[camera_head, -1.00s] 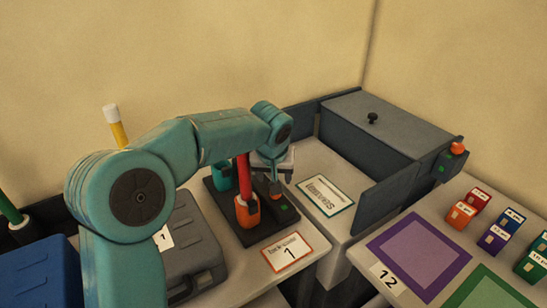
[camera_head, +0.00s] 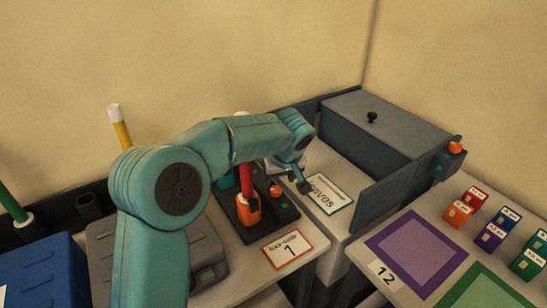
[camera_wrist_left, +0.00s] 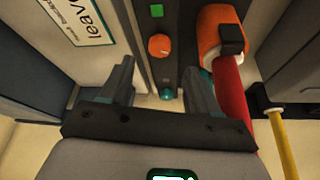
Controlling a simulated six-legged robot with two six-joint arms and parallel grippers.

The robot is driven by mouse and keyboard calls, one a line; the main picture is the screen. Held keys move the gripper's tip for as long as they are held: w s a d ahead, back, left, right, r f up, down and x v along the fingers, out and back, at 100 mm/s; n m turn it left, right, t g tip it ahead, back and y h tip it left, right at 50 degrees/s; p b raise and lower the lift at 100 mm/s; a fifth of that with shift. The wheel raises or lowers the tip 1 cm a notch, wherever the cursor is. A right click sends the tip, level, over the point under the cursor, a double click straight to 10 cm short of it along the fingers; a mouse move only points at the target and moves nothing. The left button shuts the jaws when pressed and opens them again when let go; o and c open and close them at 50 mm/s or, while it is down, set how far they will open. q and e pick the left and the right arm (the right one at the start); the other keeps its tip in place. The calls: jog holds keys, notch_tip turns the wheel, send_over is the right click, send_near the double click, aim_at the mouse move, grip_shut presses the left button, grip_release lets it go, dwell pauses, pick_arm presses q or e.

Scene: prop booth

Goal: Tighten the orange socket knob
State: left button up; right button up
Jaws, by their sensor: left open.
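The round orange knob (camera_head: 275,190) sits on the dark board (camera_head: 231,213), beside the orange socket (camera_head: 248,211) that holds an upright red rod (camera_head: 246,180). In the left wrist view the knob (camera_wrist_left: 160,46) shows past my fingertips, roughly between their lines, and nothing touches it. The orange socket (camera_wrist_left: 221,25) there has a black block on its side. My left gripper (camera_head: 292,180) is open and empty, above the board's right edge near the knob. Its two fingers also show in the left wrist view (camera_wrist_left: 160,70), with a small teal knob (camera_wrist_left: 167,94) between them. My right gripper is out of view.
A green square (camera_head: 284,205) is next to the knob. A lettered sign (camera_head: 328,194) lies right of the board, and a card marked 1 (camera_head: 287,249) in front. A grey case (camera_head: 205,262) is at left.

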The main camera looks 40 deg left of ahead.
pick_arm(q)
jog(key=s+d+r+m+t+h, duration=0.1)
jog(key=s+r+m, duration=0.3)
jog(key=r, duration=0.5)
jog(key=shift+b, duration=0.3)
jog(key=shift+w+a, duration=0.1)
